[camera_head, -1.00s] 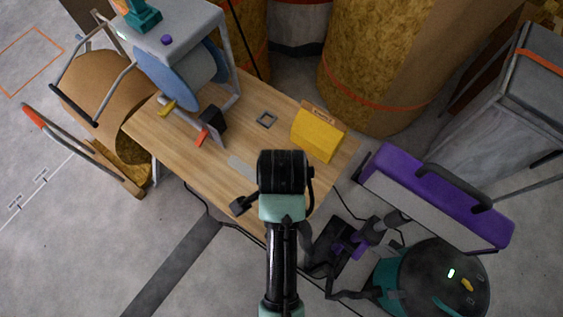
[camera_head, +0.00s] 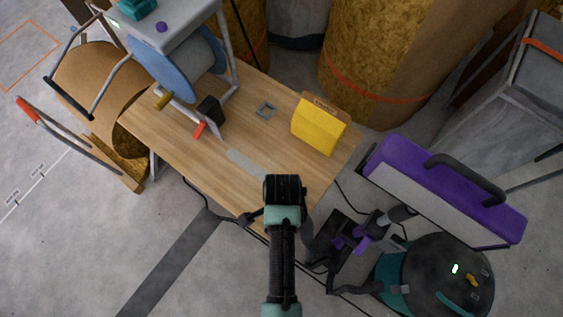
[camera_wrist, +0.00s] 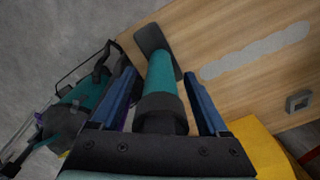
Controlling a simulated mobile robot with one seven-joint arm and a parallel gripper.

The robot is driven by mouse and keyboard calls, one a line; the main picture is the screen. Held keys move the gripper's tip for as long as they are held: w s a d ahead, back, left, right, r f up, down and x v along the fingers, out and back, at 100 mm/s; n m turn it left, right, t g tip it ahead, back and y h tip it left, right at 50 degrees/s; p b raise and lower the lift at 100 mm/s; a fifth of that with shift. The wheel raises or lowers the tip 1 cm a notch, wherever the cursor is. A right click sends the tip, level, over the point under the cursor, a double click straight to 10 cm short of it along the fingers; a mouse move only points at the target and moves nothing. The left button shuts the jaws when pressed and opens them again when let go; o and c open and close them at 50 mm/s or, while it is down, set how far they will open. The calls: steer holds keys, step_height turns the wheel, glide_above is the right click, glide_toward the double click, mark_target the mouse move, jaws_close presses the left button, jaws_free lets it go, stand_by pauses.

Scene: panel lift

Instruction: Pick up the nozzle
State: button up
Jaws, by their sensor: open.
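In the wrist view, the nozzle (camera_wrist: 161,72) is a teal tube with a dark flat head at its far end and a black collar near my palm. It lies between the two blue fingers of my gripper (camera_wrist: 158,80), over the wooden table. The fingers are apart, one on each side of it; a narrow gap shows at the right finger. In the head view, my wrist hides the fingers and most of the nozzle. A small black piece (camera_head: 252,217) shows left of my wrist; I cannot tell whether it is the nozzle's head.
A purple panel (camera_head: 440,190) and a teal-and-black vacuum cleaner (camera_head: 436,275) stand right of the table. Large rolls stand behind.

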steer(key=shift+f, duration=0.85)
steer(key=shift+c, duration=0.3)
jaws_close()
